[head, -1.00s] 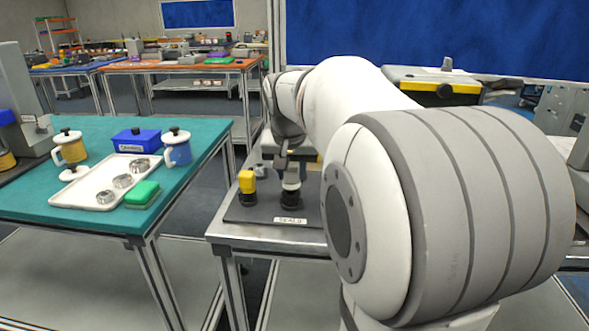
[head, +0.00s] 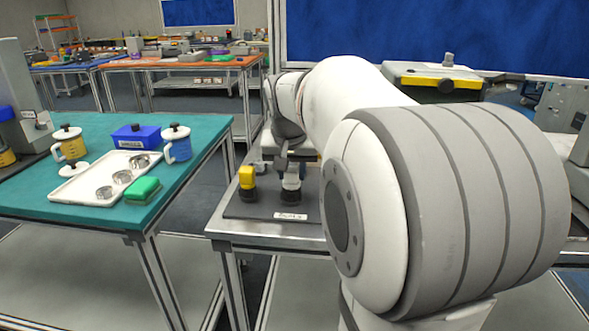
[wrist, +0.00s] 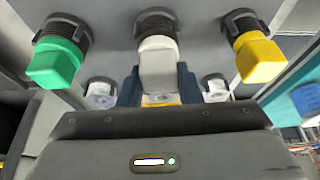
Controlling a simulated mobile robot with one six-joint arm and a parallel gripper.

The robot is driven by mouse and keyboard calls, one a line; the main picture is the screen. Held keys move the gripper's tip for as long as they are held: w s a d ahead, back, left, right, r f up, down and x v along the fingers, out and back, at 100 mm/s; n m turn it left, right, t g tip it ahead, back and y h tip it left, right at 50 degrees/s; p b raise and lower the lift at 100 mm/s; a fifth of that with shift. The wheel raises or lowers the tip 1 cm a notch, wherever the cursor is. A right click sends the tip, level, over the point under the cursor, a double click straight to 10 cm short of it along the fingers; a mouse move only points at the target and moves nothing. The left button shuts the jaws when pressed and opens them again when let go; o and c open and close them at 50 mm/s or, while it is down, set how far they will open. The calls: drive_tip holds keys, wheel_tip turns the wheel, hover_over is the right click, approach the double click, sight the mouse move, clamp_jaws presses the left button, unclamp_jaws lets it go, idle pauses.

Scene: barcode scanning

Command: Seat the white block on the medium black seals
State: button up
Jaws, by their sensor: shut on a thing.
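The white block (wrist: 157,62) is in the middle of the wrist view, between the two blue fingers of my gripper (wrist: 158,78), which is shut on it. The black ribbed seals (wrist: 155,24) sit directly at the block's far end. The block looks upright and lined up with them; how deep it sits I cannot tell. In the head view my gripper (head: 291,176) is low over the dark labelled mat (head: 250,209), with the black seals (head: 291,197) just below its fingers. The fingers hide most of the block there.
A green block (wrist: 54,62) and a yellow block (wrist: 257,58) stand on their own black seals on either side. Two small pale pieces (wrist: 100,93) (wrist: 215,88) lie nearer my gripper. A teal table (head: 40,205) with a white tray (head: 85,193) stands at left.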

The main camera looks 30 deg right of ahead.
drive_tip(key=shift+f, duration=0.3)
idle(0.4)
drive_tip(key=o, duration=1.1)
drive_tip(key=shift+c, duration=0.2)
drive_tip(key=shift+o, duration=0.4)
drive_tip(key=shift+o, duration=1.1)
drive_tip(key=shift+w, duration=0.1)
wheel_tip(320, 180, up, 7)
drive_tip(key=p, duration=0.5)
drive_tip(key=shift+r+p, duration=0.2)
drive_tip(key=shift+p, duration=0.2)
